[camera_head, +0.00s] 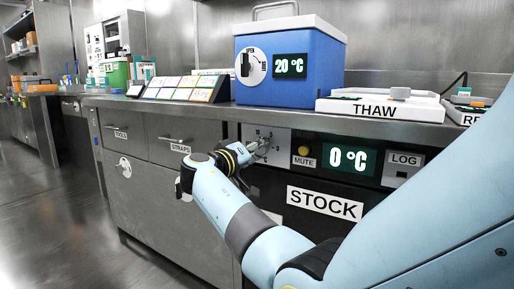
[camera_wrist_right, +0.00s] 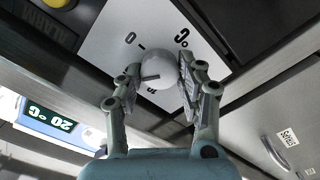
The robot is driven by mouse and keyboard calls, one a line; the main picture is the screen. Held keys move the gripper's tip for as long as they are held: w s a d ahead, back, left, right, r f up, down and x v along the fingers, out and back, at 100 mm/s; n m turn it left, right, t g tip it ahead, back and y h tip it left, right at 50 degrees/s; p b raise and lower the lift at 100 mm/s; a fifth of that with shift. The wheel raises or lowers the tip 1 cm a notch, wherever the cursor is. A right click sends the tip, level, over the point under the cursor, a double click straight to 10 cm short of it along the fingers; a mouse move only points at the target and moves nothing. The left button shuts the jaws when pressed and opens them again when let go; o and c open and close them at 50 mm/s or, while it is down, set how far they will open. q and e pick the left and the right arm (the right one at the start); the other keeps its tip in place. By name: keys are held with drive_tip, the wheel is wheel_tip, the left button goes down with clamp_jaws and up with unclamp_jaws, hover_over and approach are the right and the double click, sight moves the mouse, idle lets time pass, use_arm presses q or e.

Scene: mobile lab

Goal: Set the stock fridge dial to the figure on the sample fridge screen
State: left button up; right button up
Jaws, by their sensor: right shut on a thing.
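The stock fridge (camera_head: 325,203) is built in under the counter, and its screen (camera_head: 348,158) reads 0 °C. Its dial is a white round knob (camera_wrist_right: 160,72) with a dark pointer line, on a white plate marked "0" and "°C". My right gripper (camera_head: 258,147) is at that dial; in the wrist view its fingers (camera_wrist_right: 160,68) are closed on the knob from both sides. The gripper partly hides the dial and its marks in the head view. A blue box (camera_head: 310,88) on the counter has a screen (camera_head: 290,65) reading 20 °C; no name shows on it. My left gripper is not in view.
The MUTE button (camera_head: 304,150) and LOG panel (camera_head: 403,168) flank the stock screen. A THAW tray (camera_head: 380,108) stands right of the blue box on the counter (camera_head: 215,112). Drawers (camera_head: 190,138) lie left of the dial. The floor at left is clear.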

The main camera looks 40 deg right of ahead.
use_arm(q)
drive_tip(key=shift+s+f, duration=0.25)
use_arm(e)
drive_tip(key=shift+n, duration=0.3)
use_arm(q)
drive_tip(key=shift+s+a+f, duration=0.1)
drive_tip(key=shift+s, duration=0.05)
use_arm(e)
drive_tip(key=o, duration=1.2)
drive_tip(key=shift+a, duration=0.1)
drive_tip(key=shift+c, duration=0.2)
drive_tip(key=shift+a, duration=0.1)
drive_tip(key=v, duration=0.7)
drive_tip(key=shift+a, duration=0.1)
